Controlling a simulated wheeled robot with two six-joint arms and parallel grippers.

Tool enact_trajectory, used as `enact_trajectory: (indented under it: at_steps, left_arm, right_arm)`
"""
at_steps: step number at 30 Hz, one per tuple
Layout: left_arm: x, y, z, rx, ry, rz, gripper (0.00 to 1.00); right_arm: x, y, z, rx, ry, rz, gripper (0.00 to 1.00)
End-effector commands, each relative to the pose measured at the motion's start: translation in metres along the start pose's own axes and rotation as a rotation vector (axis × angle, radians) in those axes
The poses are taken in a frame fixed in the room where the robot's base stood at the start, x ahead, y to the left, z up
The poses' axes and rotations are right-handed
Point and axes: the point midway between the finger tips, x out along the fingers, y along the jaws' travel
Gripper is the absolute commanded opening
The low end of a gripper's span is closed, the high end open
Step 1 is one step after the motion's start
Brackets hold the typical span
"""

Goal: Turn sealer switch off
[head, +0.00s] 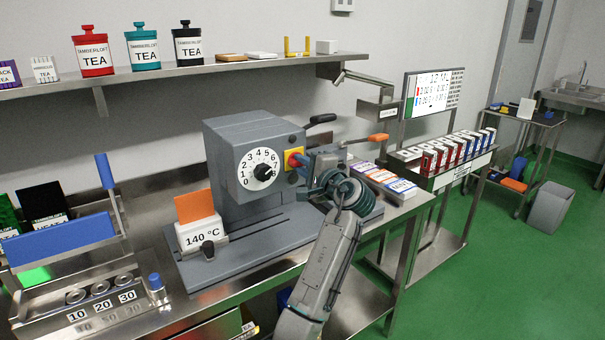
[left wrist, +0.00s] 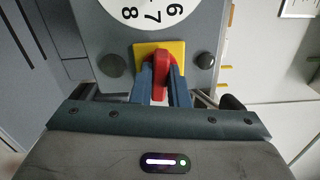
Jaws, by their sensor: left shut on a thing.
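The sealer (head: 240,140) is a grey box machine with a round white number dial (head: 259,170) on its front. Its red rotary switch (left wrist: 161,62) sits on a yellow plate (left wrist: 140,52), right of the dial in the head view. My left gripper (head: 303,161) reaches the switch from the right. In the left wrist view its two blue-grey fingers (left wrist: 161,82) are shut on the red switch, one on each side. In the head view, the gripper and the sealer's parts crowd together, and the switch (head: 292,158) is partly hidden. My right gripper is not in view.
A white 140 °C block (head: 199,234) stands at the sealer's left. Tea boxes (head: 385,180) lie to the right. A shelf (head: 200,70) with tea tins runs above.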

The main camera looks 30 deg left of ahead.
Motion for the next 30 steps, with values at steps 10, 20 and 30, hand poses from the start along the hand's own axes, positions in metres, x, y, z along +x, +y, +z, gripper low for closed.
enact_trajectory:
  at_steps: [10, 20, 30]
  left_arm:
    - [-0.0001, 0.0027, -0.0003, -0.138, 0.0, 0.002, 0.0]
    - [-0.0002, 0.0017, -0.0001, -0.164, 0.0, 0.002, 0.0]
    - [-0.0002, 0.0017, -0.0002, -0.163, 0.0, 0.002, 0.36]
  right_arm:
    - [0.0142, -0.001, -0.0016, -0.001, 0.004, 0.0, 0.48]
    - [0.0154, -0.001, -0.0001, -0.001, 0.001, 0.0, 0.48]
    - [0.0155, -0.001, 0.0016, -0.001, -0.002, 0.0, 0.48]
